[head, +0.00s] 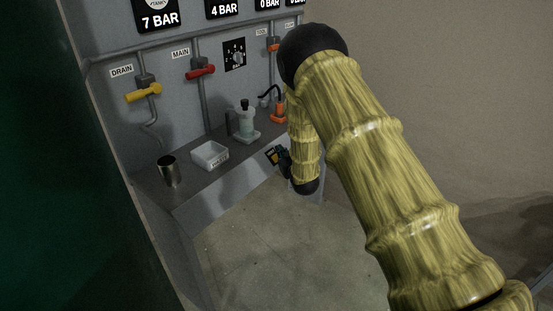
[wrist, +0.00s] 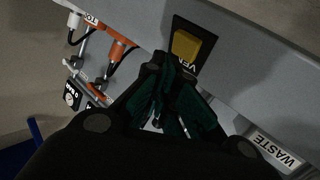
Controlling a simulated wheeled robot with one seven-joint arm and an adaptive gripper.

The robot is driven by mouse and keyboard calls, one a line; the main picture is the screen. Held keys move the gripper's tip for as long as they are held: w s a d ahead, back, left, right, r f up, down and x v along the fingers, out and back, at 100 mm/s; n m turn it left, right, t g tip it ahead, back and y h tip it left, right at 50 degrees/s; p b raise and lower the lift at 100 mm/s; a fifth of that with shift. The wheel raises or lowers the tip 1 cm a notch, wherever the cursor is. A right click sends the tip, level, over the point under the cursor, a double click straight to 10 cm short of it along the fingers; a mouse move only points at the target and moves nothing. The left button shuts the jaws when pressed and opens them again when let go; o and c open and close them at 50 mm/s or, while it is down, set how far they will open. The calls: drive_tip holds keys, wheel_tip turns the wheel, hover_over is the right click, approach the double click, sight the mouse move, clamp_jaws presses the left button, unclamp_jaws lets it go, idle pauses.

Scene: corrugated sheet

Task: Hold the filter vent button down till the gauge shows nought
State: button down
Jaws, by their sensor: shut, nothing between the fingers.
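The yellow vent button (wrist: 186,45) sits on a black plate marked "VEN…" on a grey panel; the rest of the lettering is hidden. In the head view the button (head: 272,155) is small, on the front of the shelf. My gripper (wrist: 160,68) is shut and empty, its tips just beside the button's plate; I cannot tell whether they touch it. In the head view my gripper (head: 284,161) is partly hidden by my arm. Gauges along the top read "7 BAR" (head: 160,20), "4 BAR" (head: 224,9) and "0 BAR" (head: 267,4); another at the edge is cut off, and the filter gauge's name is out of view.
The shelf holds a metal cup (head: 169,171), a white waste tray (head: 210,155), a bottle (head: 246,124) and an orange fitting (head: 279,113). Above are a yellow drain valve (head: 143,93), a red main valve (head: 200,71) and a dial (head: 235,54). The floor in front is clear.

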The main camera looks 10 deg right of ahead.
drive_tip(key=shift+w+f, duration=0.1)
drive_tip(key=shift+f, duration=0.05)
drive_tip(key=shift+w+a+f+b, duration=0.15)
drive_tip(key=shift+a+f+b, duration=0.05)
drive_tip(key=shift+b, duration=0.15)
drive_tip(key=shift+w+a+f+b, duration=0.2)
drive_tip(key=shift+f+b, duration=0.05)
drive_tip(key=shift+b, duration=0.05)
idle(1.6)
drive_tip(key=shift+r, duration=0.1)
idle(2.0)
drive_tip(key=shift+s+d+r+p, duration=0.35)
drive_tip(key=shift+s+d+r, duration=0.05)
drive_tip(key=shift+s+r, duration=0.1)
drive_tip(key=s+d+r+p, duration=0.2)
drive_tip(key=r, duration=0.1)
drive_tip(key=shift+s+d+r, duration=0.1)
drive_tip(key=shift+s+r, duration=0.15)
drive_tip(key=shift+s, duration=0.1)
idle(0.5)
